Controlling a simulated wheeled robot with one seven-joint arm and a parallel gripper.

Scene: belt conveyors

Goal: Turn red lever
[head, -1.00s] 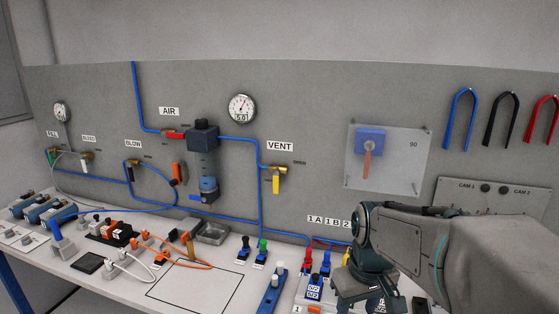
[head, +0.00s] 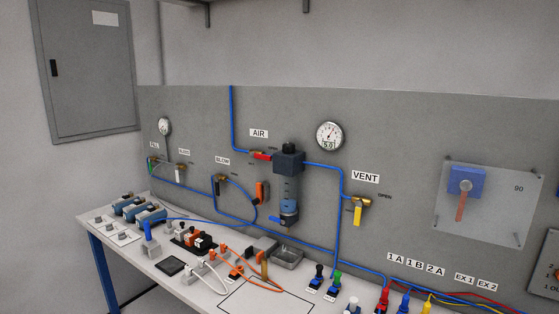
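A small red lever (head: 262,156) lies roughly level on the blue air line under the AIR label (head: 259,133), just left of the dark regulator and filter unit (head: 288,165). Another lever, orange-red (head: 461,207), hangs down from a blue box (head: 466,182) on a clear plate marked 90 at the right. My gripper and arm are out of view.
A yellow-handled VENT valve (head: 358,213) hangs right of the filter. A round gauge (head: 330,136) is above it. The white bench (head: 205,292) carries a metal tray (head: 288,257), connectors, cables and blue cylinders (head: 140,210). A grey cabinet (head: 88,70) is at left.

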